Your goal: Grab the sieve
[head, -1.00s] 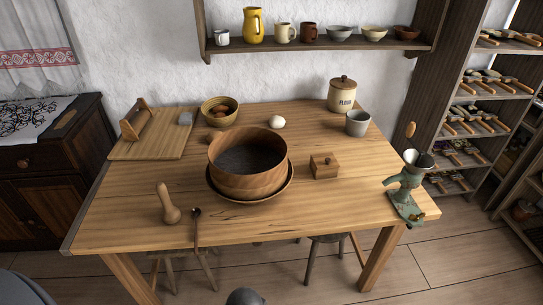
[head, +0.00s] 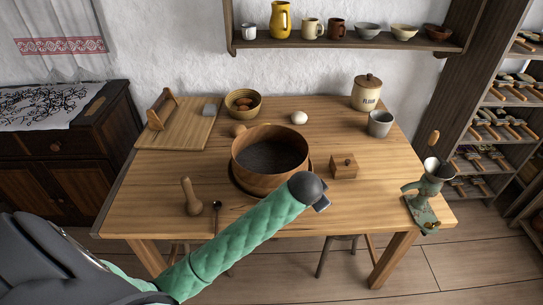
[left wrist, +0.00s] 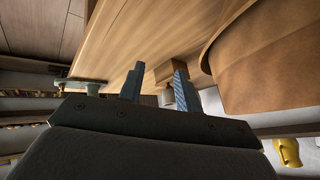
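The sieve (head: 270,160), a wide round wooden hoop with a dark mesh bottom, sits in a shallow wooden dish (head: 234,180) in the middle of the table. Its curved wooden wall fills the upper right of the left wrist view (left wrist: 265,62). My left gripper (head: 323,203) is just in front and to the right of the sieve, apart from it as far as I can see. In the left wrist view its two fingers (left wrist: 160,74) are spread with nothing held between them. The arm hides part of the dish's front. My right gripper is not in view.
A small wooden box (head: 344,166) stands right of the sieve, and a green grinder (head: 424,196) at the right edge. A pestle (head: 191,197) and spoon (head: 217,208) are at front left. An egg (head: 299,118) and bowl (head: 242,103) lie behind. The front right tabletop is clear.

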